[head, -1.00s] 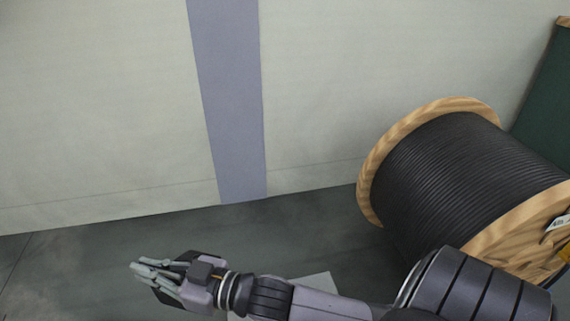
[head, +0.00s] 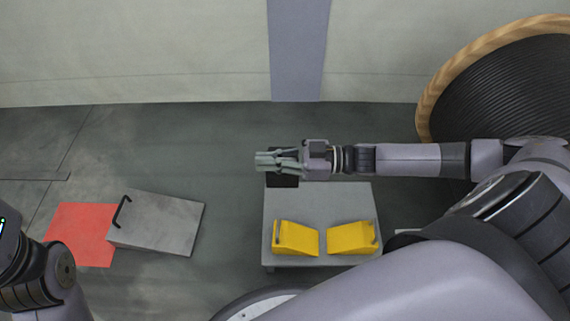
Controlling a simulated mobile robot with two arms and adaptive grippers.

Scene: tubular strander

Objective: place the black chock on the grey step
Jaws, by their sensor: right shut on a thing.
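My right gripper (head: 268,161) reaches in from the right and is shut on the black chock (head: 283,181). Only a small dark part of the chock shows below the fingers; the rest is hidden by the gripper. The grey step (head: 320,201) is a low flat platform in the middle of the head view. The gripper and chock are over its far left corner. I cannot tell whether the chock touches the step. My left arm shows at the lower left edge, but its gripper is out of view.
Two yellow chocks (head: 296,239) (head: 351,238) stand on the step's near half. A grey wedge (head: 158,222) with a black handle lies left, partly over a red floor patch (head: 78,232). A cable drum (head: 500,95) stands at the far right, near the wall.

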